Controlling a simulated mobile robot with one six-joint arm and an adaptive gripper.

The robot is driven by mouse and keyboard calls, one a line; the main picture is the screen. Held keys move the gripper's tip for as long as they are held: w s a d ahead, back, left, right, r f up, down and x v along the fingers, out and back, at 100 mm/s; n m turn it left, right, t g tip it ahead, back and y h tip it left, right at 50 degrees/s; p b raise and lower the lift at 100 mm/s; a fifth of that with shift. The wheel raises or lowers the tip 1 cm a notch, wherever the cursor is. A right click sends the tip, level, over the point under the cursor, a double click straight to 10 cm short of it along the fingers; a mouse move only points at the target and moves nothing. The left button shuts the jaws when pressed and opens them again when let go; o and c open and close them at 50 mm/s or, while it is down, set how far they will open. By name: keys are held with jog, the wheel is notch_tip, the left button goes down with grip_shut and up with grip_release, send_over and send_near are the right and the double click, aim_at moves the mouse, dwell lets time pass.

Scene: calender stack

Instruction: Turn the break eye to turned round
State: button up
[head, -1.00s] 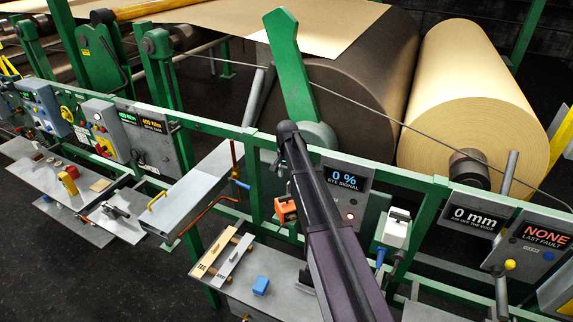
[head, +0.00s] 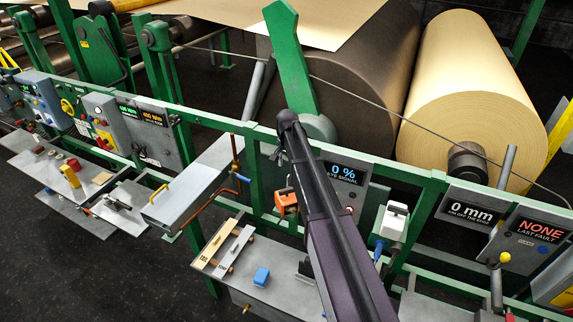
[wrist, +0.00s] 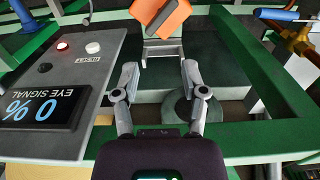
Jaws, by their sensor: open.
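The break eye appears to be the orange block (head: 286,203) on the green rail, just left of my arm in the head view. The eye signal display (head: 343,172) reads 0 %.
The eye panel has a lit red lamp (wrist: 63,46) and a white button (wrist: 93,47). A blue handle (wrist: 278,15) and a copper pipe (wrist: 299,42) are at the upper right. Green rails (wrist: 255,70) border the gripper.

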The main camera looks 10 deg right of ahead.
jog(key=s+f+n+b, duration=0.7)
jog(key=s+f+b, duration=1.8)
jog(key=s, duration=0.4)
jog(key=shift+a, duration=0.15)
jog(key=shift+a, duration=0.1)
